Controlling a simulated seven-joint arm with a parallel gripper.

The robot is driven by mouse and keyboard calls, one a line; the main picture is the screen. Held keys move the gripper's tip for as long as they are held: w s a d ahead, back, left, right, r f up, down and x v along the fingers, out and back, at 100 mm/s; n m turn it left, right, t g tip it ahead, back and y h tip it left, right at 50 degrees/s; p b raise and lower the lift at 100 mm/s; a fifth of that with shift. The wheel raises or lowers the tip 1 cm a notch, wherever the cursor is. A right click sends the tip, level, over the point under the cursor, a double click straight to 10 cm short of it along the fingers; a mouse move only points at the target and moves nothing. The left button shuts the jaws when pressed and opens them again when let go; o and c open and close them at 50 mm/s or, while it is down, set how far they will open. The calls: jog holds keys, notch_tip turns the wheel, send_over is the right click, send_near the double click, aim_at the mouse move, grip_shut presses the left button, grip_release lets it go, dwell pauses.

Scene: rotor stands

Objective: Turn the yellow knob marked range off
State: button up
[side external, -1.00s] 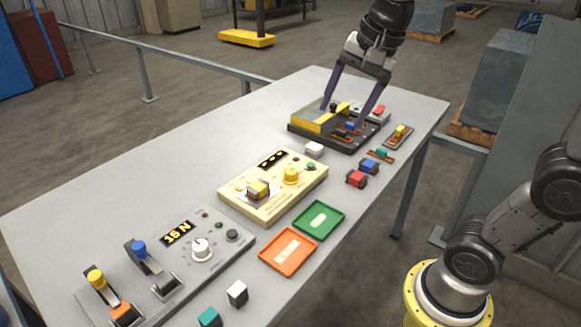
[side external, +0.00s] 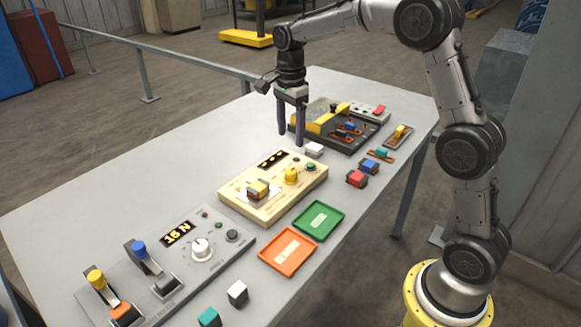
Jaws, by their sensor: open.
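A cream panel (side external: 240,206) lies on the table with two yellow knobs. One is a round yellow knob (side external: 291,175) near its right part. The other is a blocky yellow knob (side external: 258,189) on a white plate to the left. The lettering is too small to tell which is marked range. My gripper (side external: 290,139) points down with its two dark fingers apart and empty. It is above the table, beyond the panel's far right end in the picture, apart from both knobs.
A dark box (side external: 352,146) with small parts stands right of my gripper, with a white block (side external: 314,149) close by. A grey lever panel (side external: 210,262) lies at the front left. Green (side external: 337,213) and orange (side external: 266,260) trays lie in front. The table's far left is clear.

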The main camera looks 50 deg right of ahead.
aim_at(291, 171)
notch_tip(291, 171, down, 11)
jog(key=shift+f, duration=0.1)
dwell(0.3)
grip_shut()
